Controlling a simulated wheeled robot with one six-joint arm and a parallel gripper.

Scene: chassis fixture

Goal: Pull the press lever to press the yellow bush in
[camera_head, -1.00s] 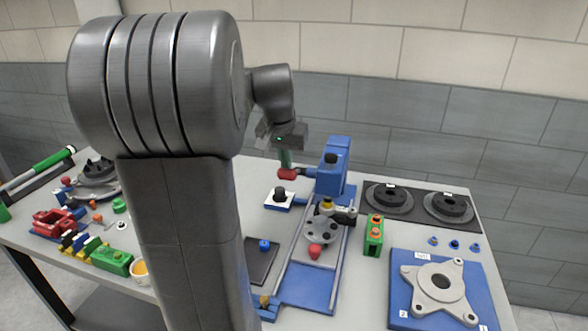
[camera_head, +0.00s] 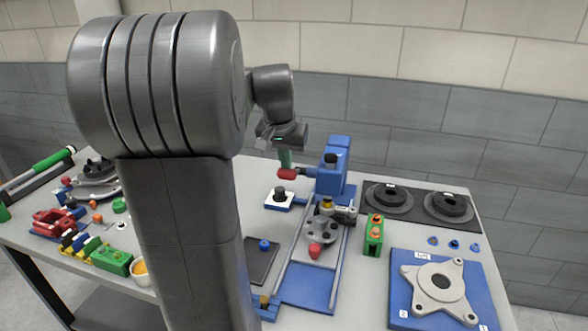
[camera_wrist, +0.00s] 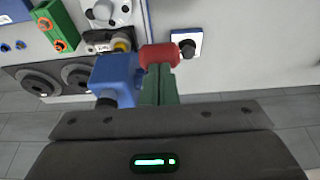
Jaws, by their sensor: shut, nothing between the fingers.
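The blue press (camera_head: 333,172) stands at the back middle of the table. Its lever ends in a red knob (camera_head: 287,174) on the left side; the knob also shows in the wrist view (camera_wrist: 160,55). My gripper (camera_head: 285,158) has its green fingers (camera_wrist: 158,84) shut, right at the red knob. In the wrist view the fingertips meet the knob's near side; no part of it shows between them. The yellow bush (camera_head: 327,205) sits in the grey part under the press, and a bit of yellow shows in the wrist view (camera_wrist: 122,45).
A white-and-blue block with a black knob (camera_head: 279,197) stands left of the press. My arm hides part of the table's left half.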

